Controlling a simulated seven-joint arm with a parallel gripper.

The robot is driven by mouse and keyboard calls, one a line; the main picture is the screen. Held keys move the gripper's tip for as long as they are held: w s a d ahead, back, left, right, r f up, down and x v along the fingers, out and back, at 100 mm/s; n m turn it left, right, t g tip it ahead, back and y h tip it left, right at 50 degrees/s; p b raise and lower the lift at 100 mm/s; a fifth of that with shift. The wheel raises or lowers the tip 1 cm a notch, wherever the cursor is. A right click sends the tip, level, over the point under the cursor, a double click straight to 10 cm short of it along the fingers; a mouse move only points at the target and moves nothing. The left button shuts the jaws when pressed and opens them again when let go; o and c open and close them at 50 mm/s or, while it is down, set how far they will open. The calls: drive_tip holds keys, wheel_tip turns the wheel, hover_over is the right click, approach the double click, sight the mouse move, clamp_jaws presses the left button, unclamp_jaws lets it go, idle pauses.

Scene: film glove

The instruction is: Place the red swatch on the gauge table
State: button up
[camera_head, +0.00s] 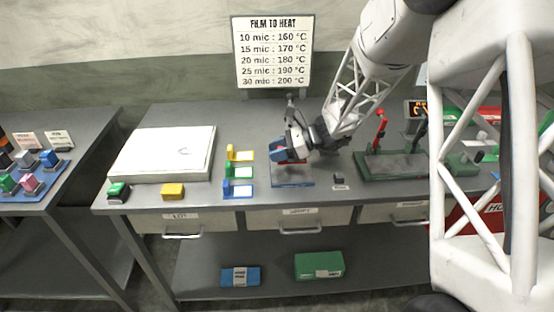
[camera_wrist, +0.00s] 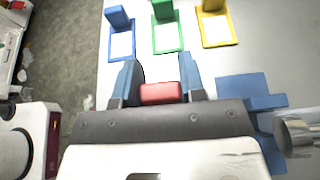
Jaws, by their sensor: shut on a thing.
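The red swatch (camera_wrist: 163,93) is a small red block between the two blue fingers of my gripper (camera_wrist: 161,80) in the wrist view. My gripper is shut on it. In the head view my gripper (camera_head: 282,152) is over the middle of the bench, above or just in front of a blue-based stand (camera_head: 293,183) that looks like the gauge. My gripper hides most of this stand, so its table is not clear. Part of a blue piece (camera_wrist: 250,92), probably the same stand, shows right of the fingers in the wrist view. I cannot tell whether the swatch touches anything.
Blue (camera_head: 239,189), green (camera_head: 239,172) and yellow (camera_head: 240,154) holders with white cards stand left of my gripper. A white slab (camera_head: 163,153), a yellow block (camera_head: 173,191) and a green-topped block (camera_head: 118,191) lie farther left. A green-based device (camera_head: 392,166) stands to the right.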

drive_tip(key=shift+f, duration=1.65)
drive_tip(key=shift+f, duration=0.15)
drive_tip(key=o, duration=1)
drive_tip(key=shift+v, duration=6)
drive_tip(key=shift+s+r, duration=0.1)
drive_tip(key=shift+r, duration=0.1)
